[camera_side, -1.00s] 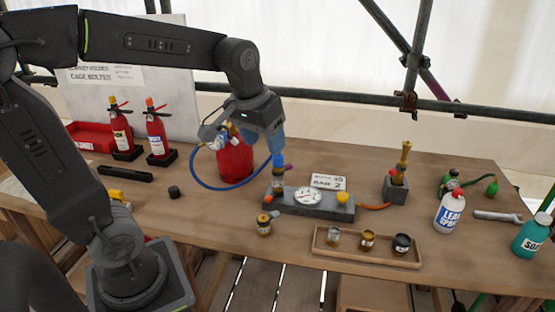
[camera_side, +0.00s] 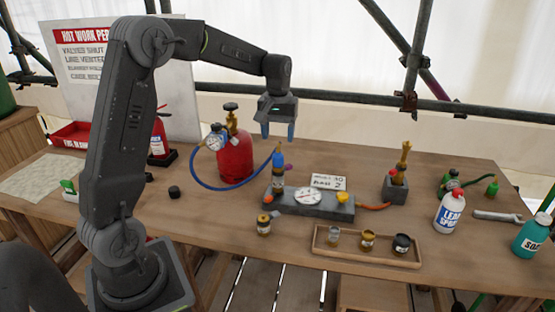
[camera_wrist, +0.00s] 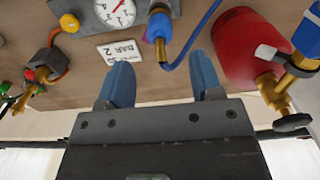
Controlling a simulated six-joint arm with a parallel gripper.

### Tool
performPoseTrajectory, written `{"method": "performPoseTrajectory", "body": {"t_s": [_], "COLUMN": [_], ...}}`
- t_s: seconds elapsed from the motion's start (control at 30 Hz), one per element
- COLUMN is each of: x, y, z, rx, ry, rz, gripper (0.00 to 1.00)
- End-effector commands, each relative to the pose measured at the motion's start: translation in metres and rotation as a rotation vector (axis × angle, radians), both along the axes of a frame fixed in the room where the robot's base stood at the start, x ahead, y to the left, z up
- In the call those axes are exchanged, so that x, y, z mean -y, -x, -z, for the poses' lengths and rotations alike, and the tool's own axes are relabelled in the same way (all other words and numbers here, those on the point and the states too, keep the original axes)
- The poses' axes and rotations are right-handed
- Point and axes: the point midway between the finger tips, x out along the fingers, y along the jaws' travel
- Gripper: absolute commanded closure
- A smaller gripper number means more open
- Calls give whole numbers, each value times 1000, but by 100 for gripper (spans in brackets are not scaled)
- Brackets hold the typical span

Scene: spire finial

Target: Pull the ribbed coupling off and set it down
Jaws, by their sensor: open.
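The ribbed coupling (camera_side: 278,161) is blue and stands upright on a fitting at the left end of the grey gauge block (camera_side: 310,203), with the blue hose (camera_side: 207,186) running to its brass top. In the wrist view the blue coupling (camera_wrist: 159,24) shows at top centre, its brass end toward my fingers. My gripper (camera_side: 278,131) is open and empty, its two blue fingers just above the coupling and apart from it. In the wrist view my gripper's (camera_wrist: 160,80) fingers are spread wide with nothing between them.
A red cylinder (camera_side: 234,157) stands behind left of the block. A wooden tray (camera_side: 324,251) with several small fittings lies in front, a loose brass-topped fitting (camera_side: 263,225) beside it. The table left of the block is mostly clear.

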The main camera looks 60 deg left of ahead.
Motion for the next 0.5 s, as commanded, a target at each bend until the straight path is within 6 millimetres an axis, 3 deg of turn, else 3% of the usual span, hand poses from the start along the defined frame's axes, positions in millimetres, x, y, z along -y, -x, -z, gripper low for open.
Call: {"method": "performPoseTrajectory", "body": {"t_s": [0.27, 0.5], "x": [1, 1], "y": [0, 1], "z": [6, 35], "rx": [-2, -3], "ry": [1, 3], "rz": [2, 3], "gripper": [40, 40]}}
